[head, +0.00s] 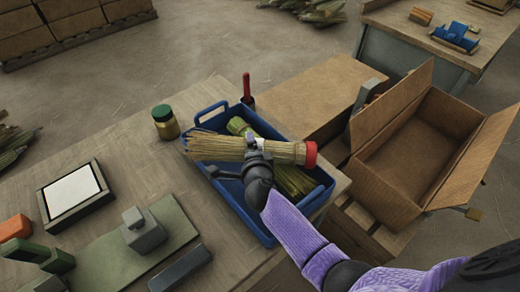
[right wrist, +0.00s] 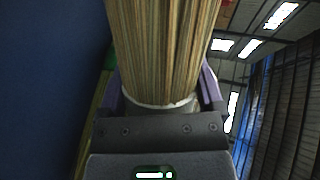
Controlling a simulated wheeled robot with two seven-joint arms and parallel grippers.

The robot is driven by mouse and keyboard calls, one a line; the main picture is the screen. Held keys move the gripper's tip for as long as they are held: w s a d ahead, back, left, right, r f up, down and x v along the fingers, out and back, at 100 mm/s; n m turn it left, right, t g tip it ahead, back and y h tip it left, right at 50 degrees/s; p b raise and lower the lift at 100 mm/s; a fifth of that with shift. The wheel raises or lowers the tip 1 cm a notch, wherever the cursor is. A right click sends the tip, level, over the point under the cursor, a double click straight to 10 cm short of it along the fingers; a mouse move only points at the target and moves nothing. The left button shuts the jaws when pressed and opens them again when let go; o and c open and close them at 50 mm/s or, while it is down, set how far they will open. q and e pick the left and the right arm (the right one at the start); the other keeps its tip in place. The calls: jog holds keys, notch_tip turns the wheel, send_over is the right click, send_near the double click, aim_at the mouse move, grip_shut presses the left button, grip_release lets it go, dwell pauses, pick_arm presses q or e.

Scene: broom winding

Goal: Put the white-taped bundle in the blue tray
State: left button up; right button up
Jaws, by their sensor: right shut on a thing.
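A straw bundle (head: 215,147) with a red cap on its right end lies across the top of the blue tray (head: 266,232). My right gripper (head: 257,155) is shut around its middle. The bundle also shows in the right wrist view (right wrist: 160,45), running up between the fingers, with a thin white edge near the palm. Much of any tape is hidden by the gripper. The bundle looks above the tray's other contents; I cannot tell whether it touches them. A greener bundle (head: 294,183) lies in the tray underneath. My left gripper is out of view.
A jar (head: 165,123) with a green lid stands left of the tray, and a red-handled tool (head: 247,88) at its far corner. An open cardboard box (head: 415,150) is at right. A framed white panel (head: 73,191) and a grey block (head: 142,230) sit on the bench at left.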

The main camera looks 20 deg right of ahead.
notch_tip(320, 180, up, 10)
jog(key=p, duration=0.8)
jog(key=shift+r, duration=0.1)
